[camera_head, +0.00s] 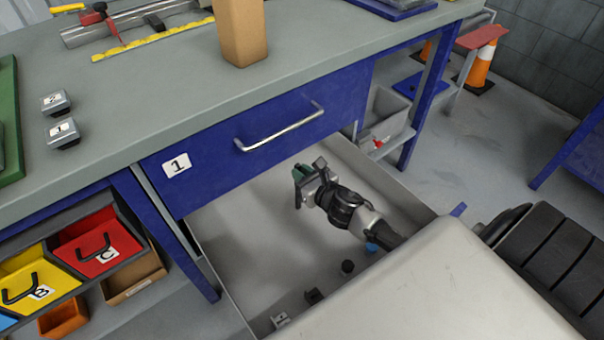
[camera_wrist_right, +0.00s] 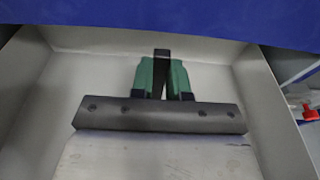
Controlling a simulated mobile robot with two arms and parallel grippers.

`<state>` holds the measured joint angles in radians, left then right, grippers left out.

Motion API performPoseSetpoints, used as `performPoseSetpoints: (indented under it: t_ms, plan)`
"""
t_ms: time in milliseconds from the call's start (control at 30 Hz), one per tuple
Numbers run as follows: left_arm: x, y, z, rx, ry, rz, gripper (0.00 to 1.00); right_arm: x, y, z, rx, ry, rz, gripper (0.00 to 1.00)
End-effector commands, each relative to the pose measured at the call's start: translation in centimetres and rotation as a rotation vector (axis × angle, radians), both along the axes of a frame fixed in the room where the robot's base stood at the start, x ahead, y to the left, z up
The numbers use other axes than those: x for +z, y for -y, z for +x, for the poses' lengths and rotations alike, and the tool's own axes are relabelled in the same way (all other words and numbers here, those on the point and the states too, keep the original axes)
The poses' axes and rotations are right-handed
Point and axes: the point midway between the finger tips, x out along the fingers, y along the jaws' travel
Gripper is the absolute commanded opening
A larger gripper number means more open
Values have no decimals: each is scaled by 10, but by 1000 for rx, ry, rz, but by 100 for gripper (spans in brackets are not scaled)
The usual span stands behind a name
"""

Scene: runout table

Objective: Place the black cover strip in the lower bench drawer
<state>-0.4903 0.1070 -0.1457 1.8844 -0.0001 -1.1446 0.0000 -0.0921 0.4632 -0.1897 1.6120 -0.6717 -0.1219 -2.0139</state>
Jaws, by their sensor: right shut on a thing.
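My right gripper (camera_head: 299,181) reaches in over the open lower drawer (camera_head: 245,228), just below the blue drawer front marked 1 (camera_head: 240,135). In the right wrist view, the gripper (camera_wrist_right: 162,75) has green finger pads closed on a narrow black piece, which I take as the black cover strip (camera_wrist_right: 162,54). Only part of this piece shows between the pads. The pale drawer (camera_wrist_right: 95,68) surrounds it in that view. I cannot tell whether the strip touches the drawer floor. My left gripper is not in view.
The upper drawer's handle (camera_head: 280,128) juts out above. A tan block (camera_head: 240,30) stands on the bench top. Open drawer floor shows left of the gripper.

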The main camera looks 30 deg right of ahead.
Motion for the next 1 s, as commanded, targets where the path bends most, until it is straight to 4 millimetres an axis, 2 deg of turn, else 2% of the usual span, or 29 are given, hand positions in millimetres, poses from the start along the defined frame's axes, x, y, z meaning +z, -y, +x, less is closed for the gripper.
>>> performPoseSetpoints:
  t_ms: [167, 200, 367, 733, 867, 1000]
  plan:
    - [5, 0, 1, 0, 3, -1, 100, -2, 0, 0, 0, 0, 0, 0]
    - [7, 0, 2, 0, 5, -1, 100, -2, 0, 0, 0, 0, 0, 19]
    - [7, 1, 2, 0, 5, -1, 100, -2, 0, 0, 0, 0, 0, 41]
    - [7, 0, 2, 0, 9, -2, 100, 2, 0, 0, 0, 0, 0, 41]
    - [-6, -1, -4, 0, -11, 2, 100, 4, 2, -22, 1, -3, -1, 41]
    - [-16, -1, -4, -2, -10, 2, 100, 10, 4, -52, 1, -3, 0, 41]
